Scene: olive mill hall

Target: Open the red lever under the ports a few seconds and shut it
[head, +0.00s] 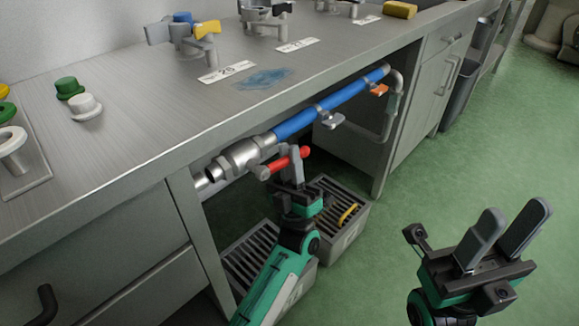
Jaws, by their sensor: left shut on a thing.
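The red lever (281,164) is on a metal valve (242,157) at the near end of a blue pipe (312,112) under the bench front. The lever points right, slanting slightly up in the picture. My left gripper (294,164) is shut on the red lever, its fingers hiding part of the handle. My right gripper (505,238) is open and empty, out over the floor to the right. The ports on the bench top, with blue and yellow levers (207,30), stand above, with numbered labels (227,72) in front.
Two grey slatted crates (357,223) stand on the floor under the bench, a yellow item on one. A grey lever (333,119) and an orange lever (379,90) sit farther along the pipe. The green floor (480,150) at right is clear.

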